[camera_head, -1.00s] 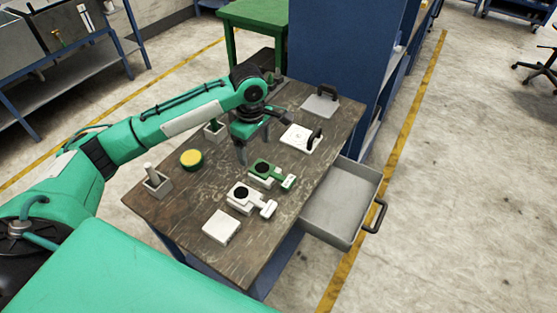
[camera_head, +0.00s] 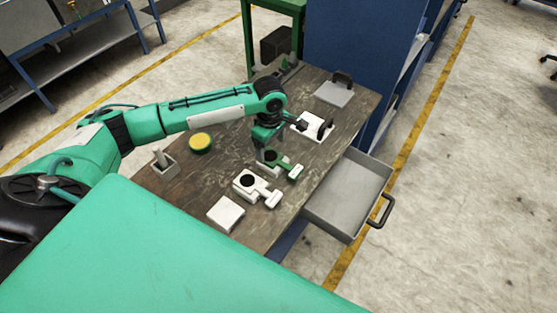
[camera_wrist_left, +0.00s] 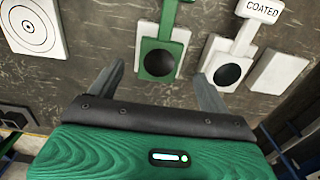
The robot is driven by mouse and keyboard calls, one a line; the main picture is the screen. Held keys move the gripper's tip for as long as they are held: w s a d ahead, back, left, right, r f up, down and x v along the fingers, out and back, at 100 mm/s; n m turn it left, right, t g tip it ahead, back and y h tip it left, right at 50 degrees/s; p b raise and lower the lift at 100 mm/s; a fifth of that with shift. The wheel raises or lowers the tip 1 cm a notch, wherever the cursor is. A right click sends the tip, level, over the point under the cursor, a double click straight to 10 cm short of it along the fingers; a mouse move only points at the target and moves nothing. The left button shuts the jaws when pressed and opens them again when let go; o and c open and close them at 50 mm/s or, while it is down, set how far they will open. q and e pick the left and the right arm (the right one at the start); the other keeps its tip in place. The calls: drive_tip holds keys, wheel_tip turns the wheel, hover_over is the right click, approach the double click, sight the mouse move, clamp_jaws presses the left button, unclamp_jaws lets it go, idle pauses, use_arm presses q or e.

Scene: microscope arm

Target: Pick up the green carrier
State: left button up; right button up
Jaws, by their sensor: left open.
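The green carrier (camera_head: 292,171) lies on the dark worktable, with a dark round spot on its block end and a narrower handle part toward the drawer. In the left wrist view the green carrier (camera_wrist_left: 165,42) is ahead of the fingers, its block end nearest. My left gripper (camera_head: 266,146) is just above and behind that block end in the head view, partly covering it. In the left wrist view its fingers (camera_wrist_left: 157,85) are spread wide with nothing between them. Whether a finger touches the carrier cannot be told. My right gripper is not in view.
A white carrier (camera_head: 248,182) lies close beside the green one; its label reads "COATED" in the wrist view. A white square block (camera_head: 226,213), a yellow-topped round tin (camera_head: 201,141) and a small box (camera_head: 163,170) stand nearby. An open drawer (camera_head: 345,198) juts out right.

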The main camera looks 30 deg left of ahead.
sight(273, 158)
use_arm(q)
drive_tip(key=f, duration=0.2)
drive_tip(key=f+p, duration=0.1)
drive_tip(key=f, duration=0.1)
drive_tip(key=shift+d, duration=0.25)
drive_tip(key=c, duration=1.1)
